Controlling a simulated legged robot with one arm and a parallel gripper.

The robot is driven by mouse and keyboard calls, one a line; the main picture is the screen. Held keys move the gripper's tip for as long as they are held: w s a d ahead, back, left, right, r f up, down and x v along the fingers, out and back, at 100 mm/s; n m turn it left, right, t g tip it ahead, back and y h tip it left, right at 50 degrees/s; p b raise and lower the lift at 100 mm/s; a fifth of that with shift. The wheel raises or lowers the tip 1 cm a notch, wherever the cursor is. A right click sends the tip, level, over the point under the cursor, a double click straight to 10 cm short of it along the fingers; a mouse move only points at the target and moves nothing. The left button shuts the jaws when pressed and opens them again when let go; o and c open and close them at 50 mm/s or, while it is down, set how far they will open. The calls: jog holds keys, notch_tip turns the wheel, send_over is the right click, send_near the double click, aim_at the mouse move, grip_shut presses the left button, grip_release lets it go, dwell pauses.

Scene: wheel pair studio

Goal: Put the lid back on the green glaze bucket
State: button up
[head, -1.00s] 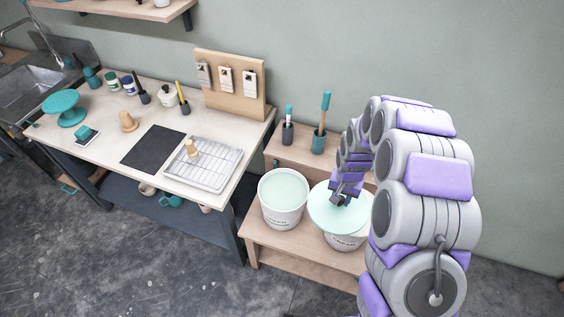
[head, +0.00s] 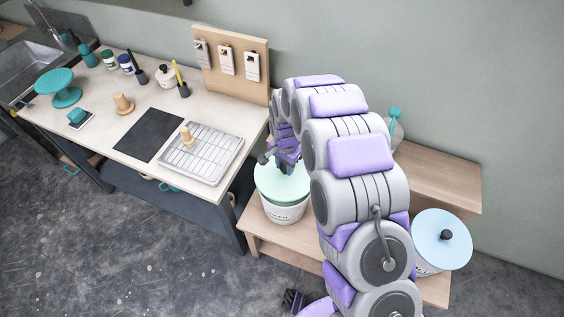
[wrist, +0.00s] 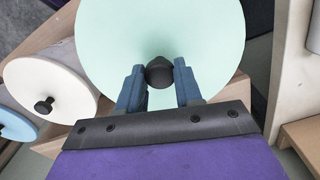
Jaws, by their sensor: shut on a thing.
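My gripper (wrist: 160,88) is shut on the black knob (wrist: 160,70) of the mint-green lid (wrist: 160,28), one finger on each side. In the head view the lid (head: 279,186) is over the white green-glaze bucket (head: 284,214) and covers its opening. The lid looks about level. I cannot tell whether it touches the rim or hangs just above it. My gripper (head: 286,163) is partly hidden by my arm in that view. The wrist view shows no part of this bucket; the lid fills the space below the fingers.
The bucket stands on a low wooden step (head: 262,232). A cream lid (wrist: 55,75) with a black knob is beside it in the wrist view; my arm hides it in the head view. A blue-lidded bucket (head: 440,240) stands farther right. The worktable (head: 105,145) is left.

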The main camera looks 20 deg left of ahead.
aim_at(283, 173)
jog(key=shift+d+f+b, duration=0.3)
jog(key=shift+d+f, duration=0.35)
jog(key=shift+f, duration=0.5)
jog(key=shift+a+f, duration=0.45)
jog(key=shift+f, duration=0.25)
jog(key=shift+a+f, duration=0.4)
jog(key=shift+f, duration=0.25)
jog(key=shift+d+r, duration=0.2)
jog(key=shift+d, duration=0.5)
jog(key=shift+a+f, duration=0.15)
jog(key=shift+a, duration=0.6)
jog(key=shift+s+d, duration=0.1)
jog(key=shift+d, duration=0.05)
jog(key=shift+d, duration=0.2)
jog(key=shift+a, duration=0.1)
